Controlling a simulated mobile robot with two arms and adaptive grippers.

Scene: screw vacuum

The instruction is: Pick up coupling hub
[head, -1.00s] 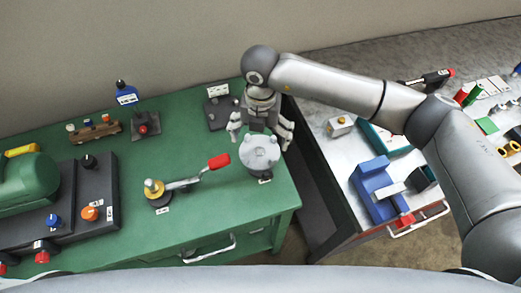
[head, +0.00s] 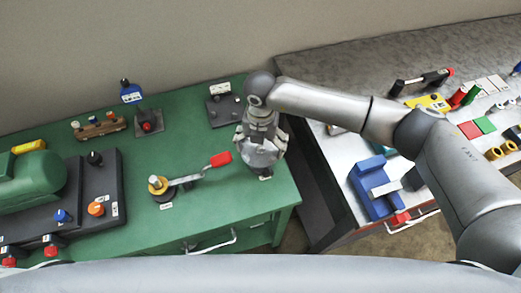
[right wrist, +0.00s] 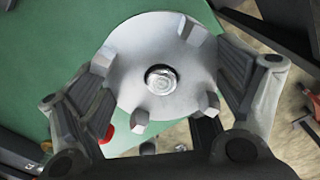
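The coupling hub (head: 262,155) is a grey round disc near the right end of the green bench. My left gripper is out of view.
A red-handled lever (head: 190,178) stands on the green bench (head: 140,225) just left of the hub. A dark block (head: 224,111) is behind the gripper. A grey-topped bench with a blue vise (head: 374,188) is to the right, beyond a gap.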

